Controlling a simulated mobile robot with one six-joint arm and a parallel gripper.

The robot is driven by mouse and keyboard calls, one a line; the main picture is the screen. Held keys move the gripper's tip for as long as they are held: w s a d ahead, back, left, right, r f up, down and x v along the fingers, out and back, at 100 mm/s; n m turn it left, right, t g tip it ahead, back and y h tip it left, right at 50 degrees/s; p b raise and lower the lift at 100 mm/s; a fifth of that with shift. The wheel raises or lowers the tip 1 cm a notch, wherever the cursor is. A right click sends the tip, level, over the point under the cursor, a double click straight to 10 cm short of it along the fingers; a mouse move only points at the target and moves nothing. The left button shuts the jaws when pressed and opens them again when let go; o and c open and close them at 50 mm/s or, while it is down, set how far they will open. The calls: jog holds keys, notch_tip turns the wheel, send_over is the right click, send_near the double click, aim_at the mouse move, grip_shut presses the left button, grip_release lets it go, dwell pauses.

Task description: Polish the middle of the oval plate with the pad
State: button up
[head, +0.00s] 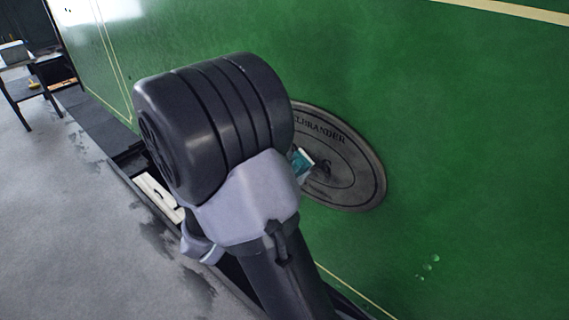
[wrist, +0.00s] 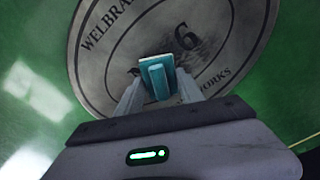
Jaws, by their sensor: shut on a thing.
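The oval plate (head: 362,178) is grey with dark raised lettering and is fixed to the green tram side. In the wrist view the plate (wrist: 98,75) shows parts of words and a large 6, with a darker smudged patch around the 6. My gripper (wrist: 158,84) is shut on a teal pad (wrist: 157,70), which lies over the plate just left of the 6. The pad also shows in the head view (head: 303,160), at the plate's left-middle. I cannot tell whether it touches the plate. My arm hides the plate's left part in the head view.
The green side panel (head: 440,130) is flat and clear around the plate, with pale spots (head: 428,266) at lower right. A dark ledge (head: 100,140) runs along its foot. A chair-like stand (head: 30,88) is far left; grey floor (head: 65,200) is open.

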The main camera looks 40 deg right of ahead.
aim_at(316, 167)
jog(key=shift+s+d, duration=0.15)
jog(key=shift+s, duration=0.8)
jog(key=shift+s+d, duration=0.1)
jog(key=shift+s, duration=0.85)
jog(key=shift+w+a+p, duration=0.6)
jog(key=shift+w, duration=6.6)
jog(key=shift+s+d+r, duration=0.1)
jog(key=shift+s+d, duration=0.1)
jog(key=shift+s, duration=2.2)
jog(key=shift+s+d, duration=0.2)
jog(key=shift+s, duration=2.2)
jog(key=shift+s+d+r, duration=0.1)
jog(key=shift+s+d, duration=0.1)
jog(key=shift+s, duration=2.2)
jog(key=w+a+p, duration=0.1)
jog(key=w, duration=1.3)
jog(key=shift+w, duration=0.15)
jog(key=a+p, duration=0.1)
jog(key=a, duration=0.5)
jog(key=shift+s, duration=0.25)
